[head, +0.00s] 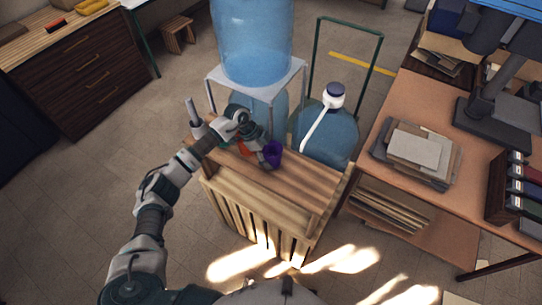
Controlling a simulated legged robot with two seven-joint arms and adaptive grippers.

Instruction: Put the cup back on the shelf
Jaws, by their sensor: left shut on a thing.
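A small purple cup (272,153) is at the top of a slatted wooden shelf unit (300,190) in the middle of the head view. My left gripper (264,151) reaches in from the left and is shut on the cup. Its fingers hide part of the cup, and I cannot tell whether the cup touches the wood. My right gripper is not in view.
A grey bottle (195,118) and an orange item (244,147) stand beside my left gripper. Blue water jugs (252,40) are behind, one on a white stand (214,76). A desk (390,102) with papers is at right.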

